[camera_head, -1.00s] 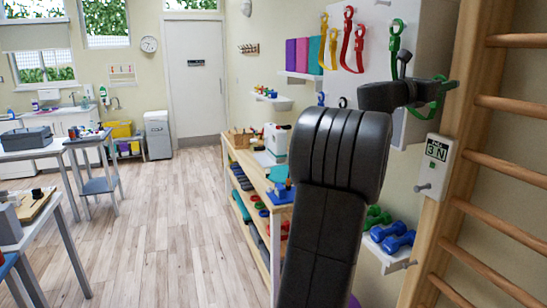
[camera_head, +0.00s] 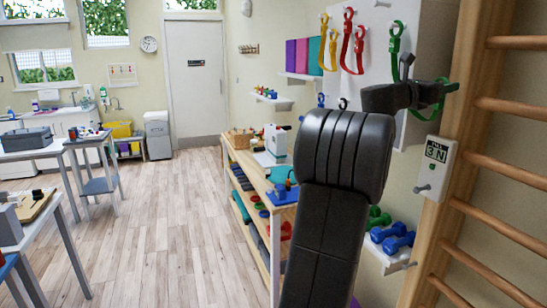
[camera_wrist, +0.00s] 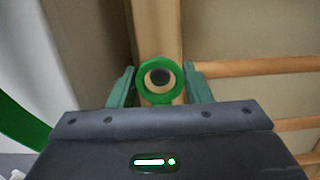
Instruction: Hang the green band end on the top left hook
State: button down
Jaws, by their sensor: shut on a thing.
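My gripper (camera_head: 446,88) is at the right, beside the wooden post of the wall bars. In the wrist view its two green fingers (camera_wrist: 160,88) are shut on the green band end (camera_wrist: 145,91), a ring facing the camera. A dark round spot shows inside the ring; I cannot tell what it is. The green band (camera_head: 394,42) has its other end up on the white board and droops to my gripper. A green strip (camera_wrist: 20,124) also shows at the left of the wrist view. I cannot tell which hook is the top left one.
Yellow bands (camera_head: 324,30) and red bands (camera_head: 347,38) hang on the white board (camera_head: 430,35). Blue dumbbells (camera_head: 398,242) lie on a shelf below. Wall-bar rungs (camera_head: 510,172) are at the right.

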jog(key=shift+w+d+p, duration=0.25)
jog(key=shift+d+p, duration=0.1)
jog(key=shift+d, duration=0.35)
jog(key=shift+w+d, duration=0.15)
jog(key=shift+d, duration=0.3)
jog(key=shift+w+d+p, duration=0.1)
jog(key=shift+d+p, duration=0.15)
jog(key=shift+p, duration=0.05)
jog(key=shift+f+b, duration=0.35)
jog(key=shift+f, duration=0.05)
jog(key=c, duration=0.5)
grip_release()
jog(key=r+b+v, duration=0.1)
jog(key=b+v, duration=0.1)
jog(key=v, duration=0.6)
dwell(0.4)
